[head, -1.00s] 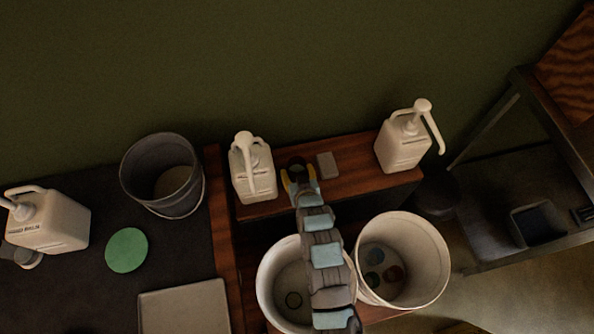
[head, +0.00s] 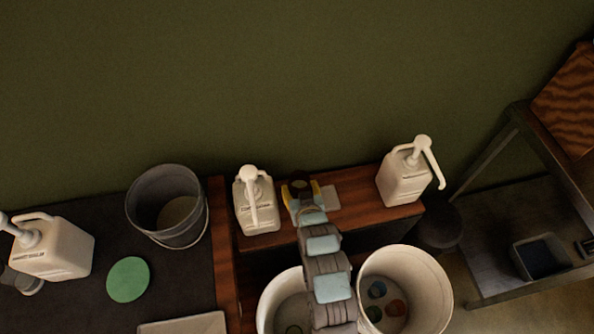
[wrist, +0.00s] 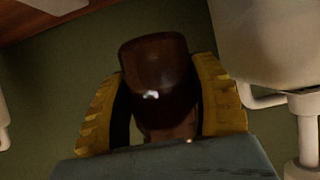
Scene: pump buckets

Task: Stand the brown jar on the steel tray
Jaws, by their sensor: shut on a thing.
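The brown jar (wrist: 155,65) is glossy and dark, held between the yellow fingers of my gripper (wrist: 160,78) in the wrist view. In the head view my gripper (head: 302,190) is in front of the back wall by the wooden shelf, with the dark top of the jar (head: 300,180) between its fingers. The jar looks clear of the shelf; its lower part is hidden by the gripper. A flat pale grey tray (head: 185,324), which looks like the steel tray, lies on the dark counter at lower left, cut by the picture's edge. It is well left of my gripper.
A white pump bottle (head: 257,212) stands close left of my gripper, another (head: 404,180) on the right. A small grey block (head: 330,198) lies on the shelf (head: 365,217). A grey bucket (head: 165,200), green disc (head: 128,279) and third pump bottle (head: 65,248) occupy the counter.

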